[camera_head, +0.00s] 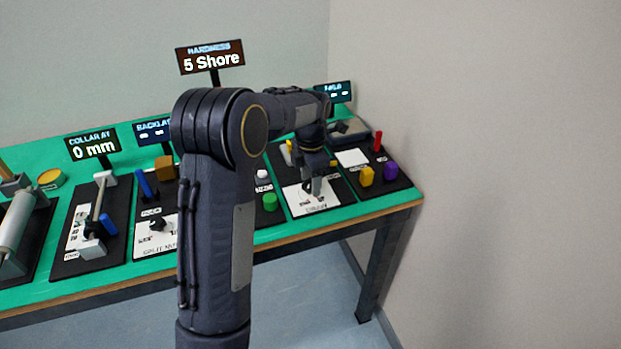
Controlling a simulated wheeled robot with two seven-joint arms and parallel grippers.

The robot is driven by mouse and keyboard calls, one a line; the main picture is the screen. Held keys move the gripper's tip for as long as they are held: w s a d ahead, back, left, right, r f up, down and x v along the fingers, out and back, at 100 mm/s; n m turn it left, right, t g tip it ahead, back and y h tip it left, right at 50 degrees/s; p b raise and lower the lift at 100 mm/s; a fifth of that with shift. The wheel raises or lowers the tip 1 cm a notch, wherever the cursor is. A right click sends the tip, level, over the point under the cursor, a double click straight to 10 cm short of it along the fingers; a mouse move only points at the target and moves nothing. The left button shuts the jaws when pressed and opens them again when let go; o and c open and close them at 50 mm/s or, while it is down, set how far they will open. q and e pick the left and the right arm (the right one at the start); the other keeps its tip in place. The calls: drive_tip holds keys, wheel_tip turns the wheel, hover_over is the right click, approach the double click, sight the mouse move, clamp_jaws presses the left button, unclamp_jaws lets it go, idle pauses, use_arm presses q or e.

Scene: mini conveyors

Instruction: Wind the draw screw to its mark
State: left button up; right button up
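I cannot tell for sure which piece is the draw screw. A station with a pale rod (98,203) on a black board carries a small metal block and a blue piece (109,224). Its display (92,145) reads "COLLAR AT 0 mm". My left arm reaches up from the bottom and bends right. My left gripper (316,186) points down over a white labelled plate (330,199) on a board at the table's right. Whether its fingers are open or hold something is too small to tell. My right gripper is not in view.
The green table (401,200) holds several black-board stations and displays; one display (210,57) reads "5 Shore". Right of my gripper stand a yellow piece (367,176), a purple piece (390,171) and a red post (378,141). A wall closes off the right side.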

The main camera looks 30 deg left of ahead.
use_arm(q)
drive_tip(key=c, duration=0.8)
